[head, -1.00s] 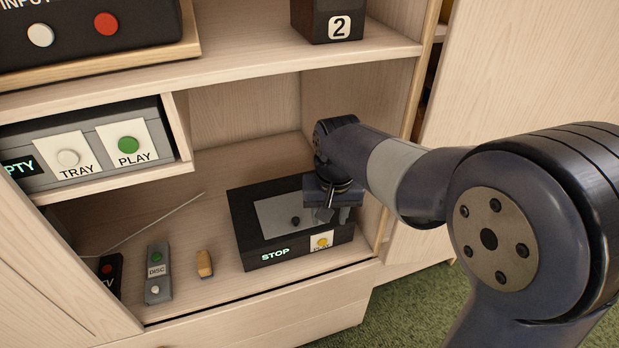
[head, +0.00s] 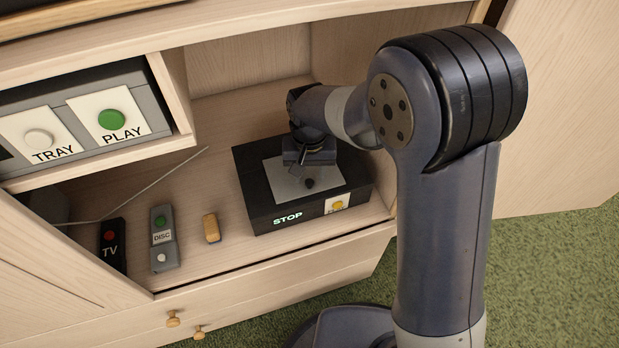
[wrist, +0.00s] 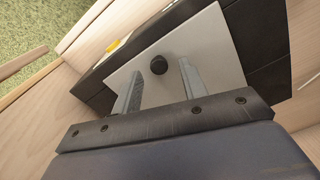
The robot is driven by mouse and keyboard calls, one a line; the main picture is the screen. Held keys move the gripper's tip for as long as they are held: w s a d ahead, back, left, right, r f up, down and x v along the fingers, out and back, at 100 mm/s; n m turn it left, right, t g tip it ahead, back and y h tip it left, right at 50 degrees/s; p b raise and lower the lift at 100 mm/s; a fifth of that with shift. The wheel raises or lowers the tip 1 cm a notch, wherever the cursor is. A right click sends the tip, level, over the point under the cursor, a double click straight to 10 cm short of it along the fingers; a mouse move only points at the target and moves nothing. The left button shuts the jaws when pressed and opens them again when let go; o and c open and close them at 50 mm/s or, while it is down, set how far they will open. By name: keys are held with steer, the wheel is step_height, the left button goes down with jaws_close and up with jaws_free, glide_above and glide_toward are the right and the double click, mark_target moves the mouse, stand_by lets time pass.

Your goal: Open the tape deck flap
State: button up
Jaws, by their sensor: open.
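The tape deck (head: 260,205) is a black box on the lower shelf, with a lit STOP label and a yellow button on its front. Its grey flap (head: 283,181) lies flat on top and looks closed, with a small black knob (head: 310,183) near the front edge. My gripper (head: 307,172) is over the flap, behind the knob in the head view. In the wrist view my gripper (wrist: 158,82) is open, its two fingers pointing at the flap (wrist: 205,50) on either side of the knob (wrist: 159,65). Whether the fingers touch the flap I cannot tell.
A TV remote (head: 112,246), a DISC remote (head: 164,238) and a small wooden block (head: 211,228) lie left of the deck. A thin rod (head: 150,184) slants above the shelf. A player with TRAY and PLAY buttons (head: 85,119) sits upper left. The cabinet's right side wall is close.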

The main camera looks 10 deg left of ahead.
steer(key=shift+f, duration=0.95)
steer(key=shift+c, duration=0.2)
jaws_close()
